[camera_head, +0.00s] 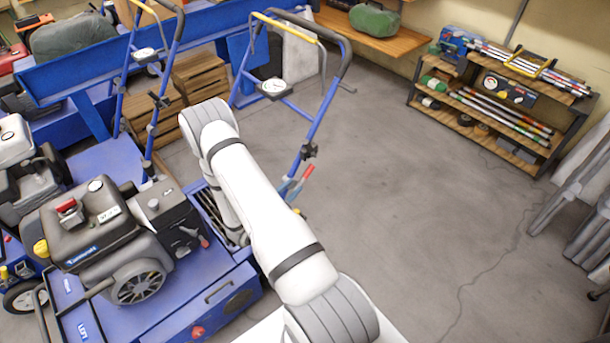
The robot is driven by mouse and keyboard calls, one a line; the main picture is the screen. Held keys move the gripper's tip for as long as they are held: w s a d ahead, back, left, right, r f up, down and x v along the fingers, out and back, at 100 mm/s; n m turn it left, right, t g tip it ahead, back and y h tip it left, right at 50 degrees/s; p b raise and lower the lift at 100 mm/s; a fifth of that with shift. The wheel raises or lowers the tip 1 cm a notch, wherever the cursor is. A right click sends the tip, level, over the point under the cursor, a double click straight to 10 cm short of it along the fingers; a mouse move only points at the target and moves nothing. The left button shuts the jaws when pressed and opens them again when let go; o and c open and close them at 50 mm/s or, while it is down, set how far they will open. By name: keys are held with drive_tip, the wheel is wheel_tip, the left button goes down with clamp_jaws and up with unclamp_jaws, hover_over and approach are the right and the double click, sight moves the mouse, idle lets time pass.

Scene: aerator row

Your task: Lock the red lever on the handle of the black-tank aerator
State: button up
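The black-tank aerator (215,290) stands at the lower left, a blue machine with a black engine tank (88,222) on top. Its blue tube handle (322,108) rises behind my arm, with a yellow bar (288,27) and a round gauge (274,88) on it. The red lever (302,178) sits low on the handle's right tube, tilted up to the right, just below a black knob (309,151). Whether the lever is locked cannot be told. My white arm reaches up and left across the aerator. My gripper is not visible; the arm's far end is hidden behind its own links.
A second aerator with a grey tank (14,140) stands close on the left, its handle (122,85) rising behind. Wooden crates (200,75) stand behind the handles. A shelf (497,128) stands at the right wall. The grey floor (430,220) on the right is clear.

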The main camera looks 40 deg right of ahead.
sight(303, 179)
drive_tip(key=x, duration=0.7)
drive_tip(key=shift+s, duration=0.1)
drive_tip(key=shift+c, duration=0.4)
clamp_jaws()
